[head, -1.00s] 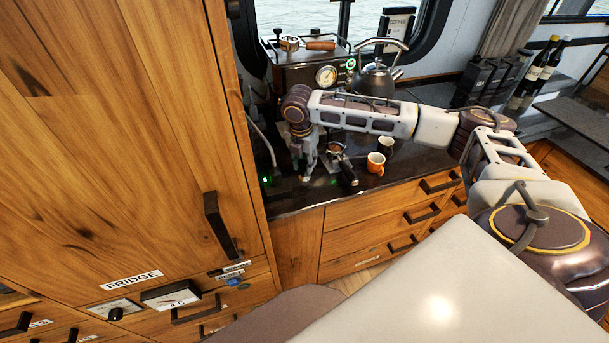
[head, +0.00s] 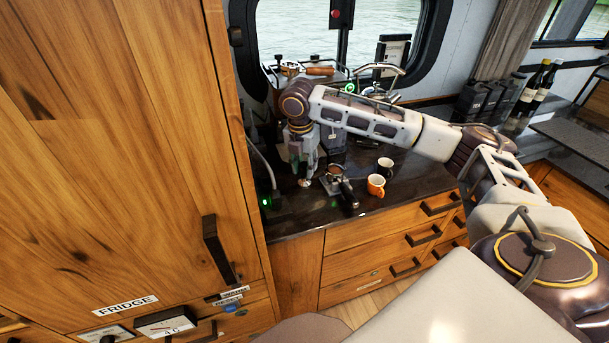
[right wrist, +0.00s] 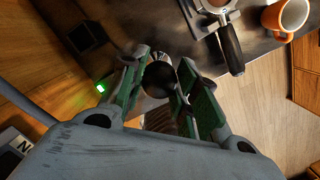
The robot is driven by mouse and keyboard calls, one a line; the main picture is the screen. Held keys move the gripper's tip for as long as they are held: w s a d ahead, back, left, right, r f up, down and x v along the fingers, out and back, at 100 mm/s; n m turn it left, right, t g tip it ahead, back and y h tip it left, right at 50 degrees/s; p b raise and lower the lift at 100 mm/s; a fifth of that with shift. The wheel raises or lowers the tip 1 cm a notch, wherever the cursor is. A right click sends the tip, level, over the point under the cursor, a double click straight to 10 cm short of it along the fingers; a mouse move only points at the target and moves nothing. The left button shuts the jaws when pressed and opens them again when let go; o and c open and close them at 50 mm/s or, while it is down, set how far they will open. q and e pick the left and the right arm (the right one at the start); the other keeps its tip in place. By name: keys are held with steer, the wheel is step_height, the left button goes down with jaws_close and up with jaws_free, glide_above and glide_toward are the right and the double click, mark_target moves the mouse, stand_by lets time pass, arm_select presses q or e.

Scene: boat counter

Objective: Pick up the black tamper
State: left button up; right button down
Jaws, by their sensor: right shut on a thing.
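My right gripper (head: 304,176) is over the left part of the dark counter, beside the portafilter. In the right wrist view the right gripper (right wrist: 165,85) is shut on the black tamper (right wrist: 157,80). The tamper's rounded black top shows between the green-lined fingers, with a shiny metal part beside it. In the head view the fingers mostly hide the tamper. I cannot tell how far its base is from the counter. My left gripper is not in view.
A portafilter (head: 345,190) on a stand, an orange cup (head: 376,186) and a dark cup (head: 386,168) are right of the gripper. The espresso machine and kettle are behind my arm. The tall fridge cabinet (head: 110,150) is close on the left. The counter's front right is clear.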

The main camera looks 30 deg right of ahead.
steer(key=shift+r, duration=1.1)
steer(key=shift+d, duration=0.1)
